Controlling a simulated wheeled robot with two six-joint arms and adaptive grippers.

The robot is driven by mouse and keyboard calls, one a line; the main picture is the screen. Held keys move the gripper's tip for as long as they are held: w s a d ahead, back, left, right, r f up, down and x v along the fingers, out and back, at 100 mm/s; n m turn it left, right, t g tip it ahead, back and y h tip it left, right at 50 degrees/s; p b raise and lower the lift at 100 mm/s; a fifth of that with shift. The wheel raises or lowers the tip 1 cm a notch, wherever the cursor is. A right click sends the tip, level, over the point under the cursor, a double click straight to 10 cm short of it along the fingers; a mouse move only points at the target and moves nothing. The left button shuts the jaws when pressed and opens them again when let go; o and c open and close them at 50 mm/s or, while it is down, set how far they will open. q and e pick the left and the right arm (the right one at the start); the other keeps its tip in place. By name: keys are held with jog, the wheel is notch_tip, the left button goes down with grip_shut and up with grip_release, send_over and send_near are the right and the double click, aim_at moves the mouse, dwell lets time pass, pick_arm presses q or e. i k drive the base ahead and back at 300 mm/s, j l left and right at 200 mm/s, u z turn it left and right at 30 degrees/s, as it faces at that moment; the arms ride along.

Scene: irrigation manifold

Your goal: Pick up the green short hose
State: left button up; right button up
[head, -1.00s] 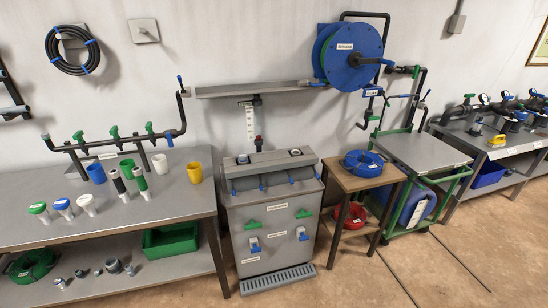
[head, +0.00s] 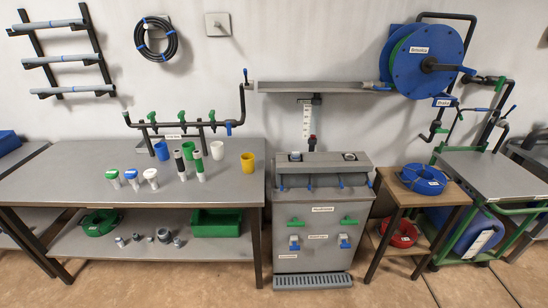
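Two short dark hose-like pieces with pale lower ends stand upright on the left workbench; the right one (head: 199,166) shows green near its upper part, the left one (head: 180,164) looks mostly black. A coiled green hose (head: 98,222) lies on the bench's lower shelf, at its left. I cannot tell from their looks alone which one is named the green short hose. Neither of my grippers is in view.
The workbench (head: 75,185) also holds blue, white and yellow cups and several capped fittings. A manifold (head: 190,124) with green valves stands behind. A green bin (head: 216,222) sits on the lower shelf. A grey cabinet (head: 318,220) stands right of the bench. Floor in front is clear.

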aim_at(201, 172)
jog(key=i+j+z, duration=0.2)
jog(key=j+z, duration=0.15)
jog(key=j, duration=0.35)
jog(key=i+j+z, duration=0.1)
jog(key=j+z, duration=0.25)
jog(key=j, duration=0.35)
jog(key=j+z, duration=0.35)
jog(key=j, duration=0.35)
